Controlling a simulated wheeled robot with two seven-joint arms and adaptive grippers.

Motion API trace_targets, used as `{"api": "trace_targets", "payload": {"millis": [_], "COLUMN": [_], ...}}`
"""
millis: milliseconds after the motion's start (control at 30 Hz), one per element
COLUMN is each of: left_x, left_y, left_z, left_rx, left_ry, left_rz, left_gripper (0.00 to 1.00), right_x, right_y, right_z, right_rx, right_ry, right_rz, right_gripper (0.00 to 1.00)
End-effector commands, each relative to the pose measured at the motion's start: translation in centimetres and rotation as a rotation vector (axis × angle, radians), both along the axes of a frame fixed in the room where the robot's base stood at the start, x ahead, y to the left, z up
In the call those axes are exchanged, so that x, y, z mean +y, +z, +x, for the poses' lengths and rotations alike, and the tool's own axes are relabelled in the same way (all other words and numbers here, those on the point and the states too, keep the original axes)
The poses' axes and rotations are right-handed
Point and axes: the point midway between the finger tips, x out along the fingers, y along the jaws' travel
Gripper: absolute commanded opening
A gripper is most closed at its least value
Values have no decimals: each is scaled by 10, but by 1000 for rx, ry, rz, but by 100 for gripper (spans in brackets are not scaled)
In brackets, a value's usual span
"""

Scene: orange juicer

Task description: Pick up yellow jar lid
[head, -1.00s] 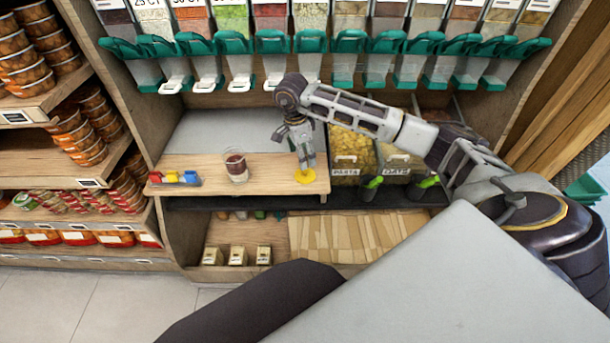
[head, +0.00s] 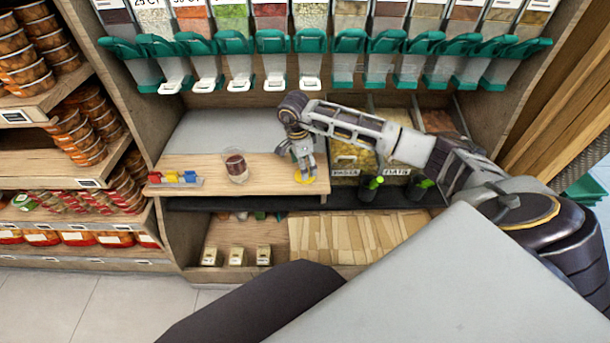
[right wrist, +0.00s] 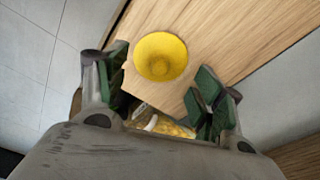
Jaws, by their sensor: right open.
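The yellow jar lid (head: 305,176) lies on the wooden shelf board near its right end. I cannot tell the exact gap between fingertips and lid. My left gripper is not in view.
A glass jar with dark contents (head: 237,166) stands left of the lid. Small red, yellow and blue pieces (head: 176,178) sit at the board's left end. Bins with green-handled scoops (head: 375,183) are at the right. Dispensers with green levers (head: 272,42) line the back above.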

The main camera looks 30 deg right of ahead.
Motion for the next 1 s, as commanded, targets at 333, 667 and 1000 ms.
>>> {"api": "trace_targets", "payload": {"millis": [333,667,1000], "left_x": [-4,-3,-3], "left_y": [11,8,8], "left_z": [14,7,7], "left_rx": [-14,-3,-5], "left_ry": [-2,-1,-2], "left_rz": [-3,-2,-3], "left_gripper": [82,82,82], "right_x": [-3,-3,-3], "right_y": [-31,-32,-32], "right_z": [0,0,0], "right_rx": [1,0,0], "right_ry": [0,1,1], "right_rz": [0,0,0], "right_gripper": [68,68,43]}}
